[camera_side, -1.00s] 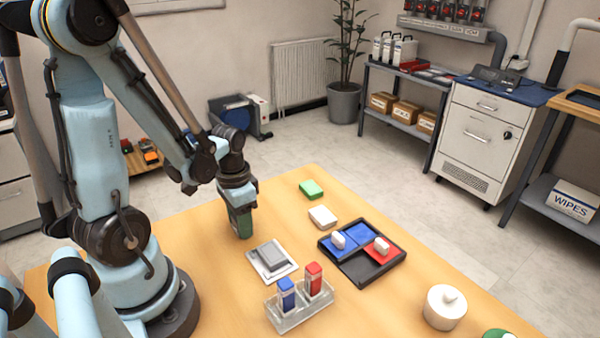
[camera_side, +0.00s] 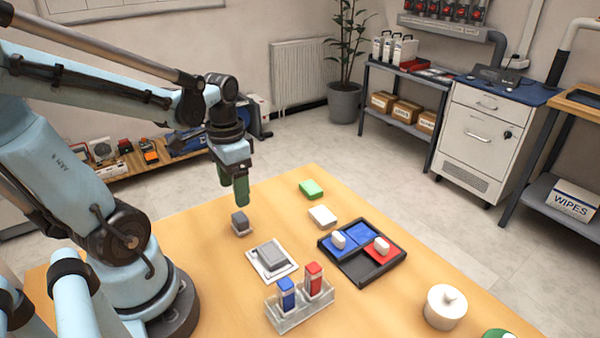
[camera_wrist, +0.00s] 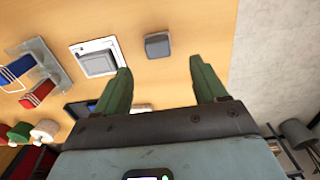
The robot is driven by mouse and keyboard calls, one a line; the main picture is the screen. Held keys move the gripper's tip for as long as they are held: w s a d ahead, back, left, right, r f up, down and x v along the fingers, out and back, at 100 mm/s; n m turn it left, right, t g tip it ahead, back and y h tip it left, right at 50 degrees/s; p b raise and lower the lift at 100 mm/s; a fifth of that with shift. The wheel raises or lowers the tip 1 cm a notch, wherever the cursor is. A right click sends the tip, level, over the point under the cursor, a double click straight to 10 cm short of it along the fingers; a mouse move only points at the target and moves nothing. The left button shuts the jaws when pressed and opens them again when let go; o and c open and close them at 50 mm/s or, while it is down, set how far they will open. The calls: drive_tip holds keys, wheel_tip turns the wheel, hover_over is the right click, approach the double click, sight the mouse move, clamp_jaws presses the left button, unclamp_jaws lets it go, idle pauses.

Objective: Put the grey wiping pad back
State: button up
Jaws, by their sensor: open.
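A white plate (camera_side: 290,272) with a grey raised square (camera_side: 270,255) lies nearby on the table.
A green pad (camera_side: 311,189) and a white pad (camera_side: 322,216) lie behind a dark tray (camera_side: 362,270) with blue and red sections and two white pieces. A white lidded pot (camera_side: 445,307) is at right.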

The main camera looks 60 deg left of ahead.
drive_tip(key=w+d+r+t, duration=0.2)
drive_tip(key=w+d+t, duration=0.1)
drive_tip(key=d, duration=0.2)
drive_tip(key=w+d+r+t, duration=0.2)
drive_tip(key=w+d+t, duration=0.2)
drive_tip(key=d, duration=0.2)
drive_tip(key=shift+d+r, duration=0.25)
drive_tip(key=shift+r, duration=0.05)
